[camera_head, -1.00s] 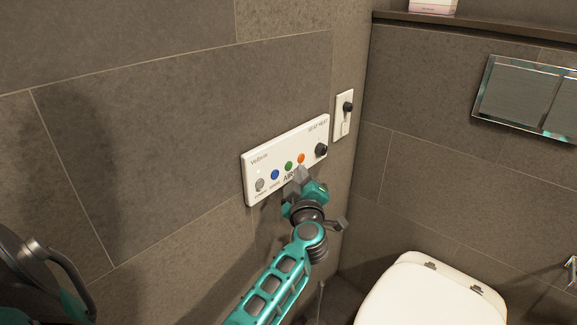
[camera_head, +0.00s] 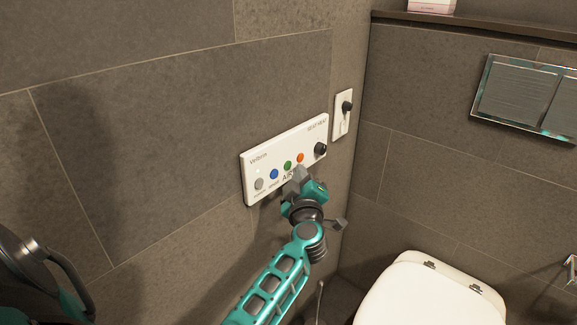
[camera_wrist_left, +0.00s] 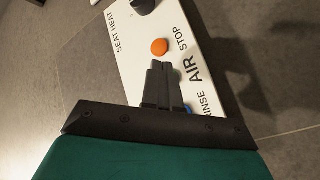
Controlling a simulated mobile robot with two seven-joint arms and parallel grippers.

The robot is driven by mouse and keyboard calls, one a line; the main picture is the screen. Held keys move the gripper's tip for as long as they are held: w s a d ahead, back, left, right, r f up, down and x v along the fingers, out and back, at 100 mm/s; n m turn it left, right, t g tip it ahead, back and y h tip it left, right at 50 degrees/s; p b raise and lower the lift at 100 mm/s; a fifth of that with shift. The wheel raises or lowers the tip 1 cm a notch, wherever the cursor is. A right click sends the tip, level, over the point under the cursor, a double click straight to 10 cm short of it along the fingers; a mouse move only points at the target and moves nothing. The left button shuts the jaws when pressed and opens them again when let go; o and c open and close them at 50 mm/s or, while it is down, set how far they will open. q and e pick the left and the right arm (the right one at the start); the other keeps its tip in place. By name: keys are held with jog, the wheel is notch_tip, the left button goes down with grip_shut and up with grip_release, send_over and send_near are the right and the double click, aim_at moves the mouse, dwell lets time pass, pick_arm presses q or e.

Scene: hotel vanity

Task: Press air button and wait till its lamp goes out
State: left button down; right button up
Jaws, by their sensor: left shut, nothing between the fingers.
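A white control panel (camera_head: 250,186) on the tiled wall has a grey, a blue, a green and an orange button (camera_head: 300,157), and a dark knob (camera_head: 320,149). The green button (camera_head: 287,166) is above the word AIR. My left gripper (camera_head: 299,173) is shut and empty, with its tips at the panel just right of and below the green button. In the left wrist view, the shut fingers (camera_wrist_left: 163,68) point at the panel between the orange and blue buttons and hide the green one. I cannot tell whether they touch it. A small pale light shows above the grey button; no air lamp is clear.
A white switch plate (camera_head: 343,114) with a dark knob is right of the panel. A white toilet (camera_head: 430,290) stands at lower right under a metal flush plate (camera_head: 525,95). A shelf (camera_head: 480,27) runs above. The wall left of the panel is bare.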

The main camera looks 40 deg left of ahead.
dwell(0.8)
pick_arm(q)
jog(key=shift+a+p, duration=0.45)
jog(key=shift+p, duration=0.05)
jog(key=shift+w+a+p, duration=0.1)
jog(key=shift+a+p, duration=0.2)
jog(key=shift+a, duration=0.1)
dwell(0.4)
dwell(0.3)
jog(key=shift+d+p, duration=0.3)
jog(key=shift+d, duration=0.5)
jog(key=shift+d, duration=0.15)
